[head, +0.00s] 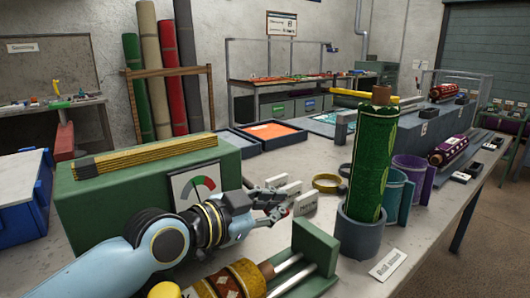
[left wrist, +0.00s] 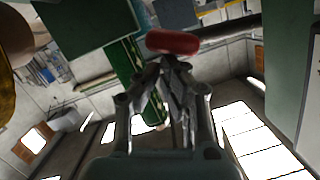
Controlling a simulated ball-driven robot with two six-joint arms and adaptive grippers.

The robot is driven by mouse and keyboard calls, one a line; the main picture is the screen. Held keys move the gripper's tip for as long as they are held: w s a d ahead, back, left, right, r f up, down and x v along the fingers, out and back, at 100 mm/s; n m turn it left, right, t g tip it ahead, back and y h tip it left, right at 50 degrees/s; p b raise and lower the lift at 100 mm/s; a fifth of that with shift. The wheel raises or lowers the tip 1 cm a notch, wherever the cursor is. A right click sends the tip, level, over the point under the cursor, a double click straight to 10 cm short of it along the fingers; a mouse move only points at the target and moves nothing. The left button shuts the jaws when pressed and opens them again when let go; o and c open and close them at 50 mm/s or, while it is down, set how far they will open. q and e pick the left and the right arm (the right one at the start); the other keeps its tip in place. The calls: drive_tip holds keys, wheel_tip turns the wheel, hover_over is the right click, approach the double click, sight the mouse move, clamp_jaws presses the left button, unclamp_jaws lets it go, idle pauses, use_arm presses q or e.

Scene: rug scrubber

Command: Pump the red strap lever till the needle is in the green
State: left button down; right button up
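The gauge (head: 197,189) is a white panel on a green box, with an arc that has a green and a red part. Its needle is too small to read surely. My left gripper (head: 277,200) is to the right of the gauge, low over the bench, and its fingers look closed together in the left wrist view (left wrist: 174,68). A red rounded bar, which looks like the strap lever's grip (left wrist: 172,41), lies just beyond the fingertips; it is not between them, and I cannot tell if they touch. In the head view the lever is mostly hidden by the gripper. My right gripper is not in view.
A green rolled rug (head: 373,165) stands upright in a grey cup (head: 362,232) right of the gripper. A patterned roll (head: 235,281) and a green bracket (head: 316,248) are in front. A yellow ring (head: 327,183) and cups (head: 396,188) stand behind.

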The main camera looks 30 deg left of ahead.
use_arm(q)
wheel_tip(320, 180, up, 10)
idle(0.9)
idle(0.6)
